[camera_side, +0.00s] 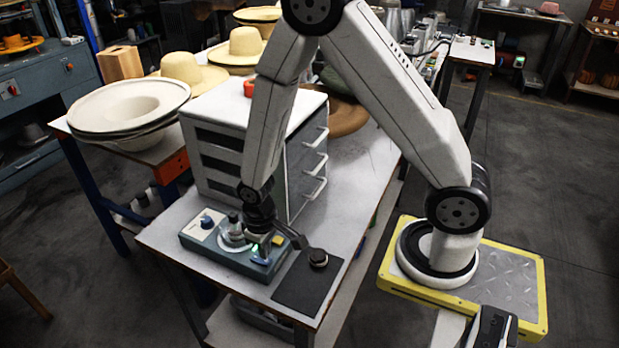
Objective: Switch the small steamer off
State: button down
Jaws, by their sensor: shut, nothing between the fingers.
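The small steamer appears to be the low blue-grey box (212,246) near the front end of the table. Its top has a pale panel with a dark blue knob (207,221) on the left and a round light-coloured part (234,240) in the middle. My gripper (262,250) points down over that right part, shut and empty. It hides some of the box top; I cannot tell whether it touches a switch there.
A dark mat (300,290) with a black-handled round tool (318,258) lies right of the box. A drawer cabinet (215,150) stands close behind. Straw hats (130,105) are at the left, on another table. The table's front edge (235,302) is near.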

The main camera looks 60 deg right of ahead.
jog(key=shift+f, duration=0.85)
dwell(0.8)
jog(key=shift+r, duration=3.5)
jog(key=shift+r, duration=0.1)
jog(key=s+d+r+t, duration=0.2)
jog(key=s+r, duration=0.3)
jog(key=r, duration=0.3)
jog(key=shift+d+t, duration=0.3)
jog(key=shift+d, duration=0.15)
jog(key=shift+r, duration=0.1)
